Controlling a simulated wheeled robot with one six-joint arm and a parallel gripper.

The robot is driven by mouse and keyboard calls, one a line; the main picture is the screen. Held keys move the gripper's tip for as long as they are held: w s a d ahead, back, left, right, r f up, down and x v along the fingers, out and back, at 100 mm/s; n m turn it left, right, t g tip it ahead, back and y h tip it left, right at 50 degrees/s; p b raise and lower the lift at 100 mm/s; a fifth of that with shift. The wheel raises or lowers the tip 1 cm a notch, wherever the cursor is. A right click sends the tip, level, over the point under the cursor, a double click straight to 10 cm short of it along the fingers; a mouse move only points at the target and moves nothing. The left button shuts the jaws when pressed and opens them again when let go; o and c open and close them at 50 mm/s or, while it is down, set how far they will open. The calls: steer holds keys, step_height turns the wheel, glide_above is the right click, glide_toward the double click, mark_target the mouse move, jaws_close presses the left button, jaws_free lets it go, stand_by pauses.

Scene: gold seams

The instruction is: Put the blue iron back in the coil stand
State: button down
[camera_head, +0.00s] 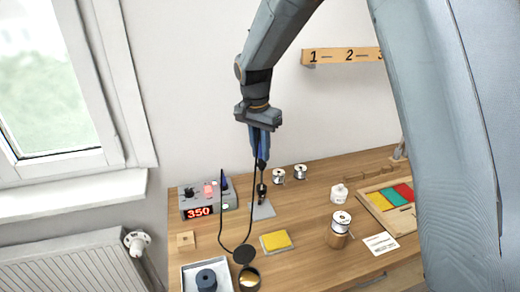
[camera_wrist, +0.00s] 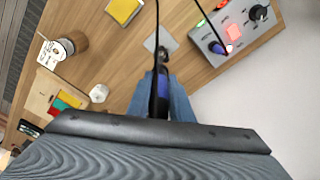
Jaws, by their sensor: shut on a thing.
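My gripper (camera_head: 260,150) points down over the back of the bench and is shut on the blue iron (camera_head: 262,158). In the wrist view the iron's blue handle (camera_wrist: 162,84) sits between the two fingers, with a black cord along it. The iron points down towards the coil stand, whose grey base plate (camera_head: 262,210) lies on the wood; the plate also shows in the wrist view (camera_wrist: 151,43). Dark parts of iron and coil overlap above the plate. I cannot tell whether the tip is inside the coil.
The station (camera_head: 208,198) reading 350 stands left of the stand. The cord loops down in front. A yellow sponge (camera_head: 276,241), solder spools (camera_head: 300,171), a white bottle (camera_head: 339,193) and a tray of coloured blocks (camera_head: 385,205) stand around. Bare wood lies right of the stand.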

mark_target(260, 167)
steer(key=shift+f+b, duration=1.45)
steer(key=shift+f, duration=3)
stand_by(1.7)
steer(key=c, duration=1.5)
jaws_free()
steer(key=shift+o, duration=0.5)
steer(key=o, duration=0.4)
steer(key=shift+r+p, duration=2.2)
steer(key=shift+r, duration=1.3)
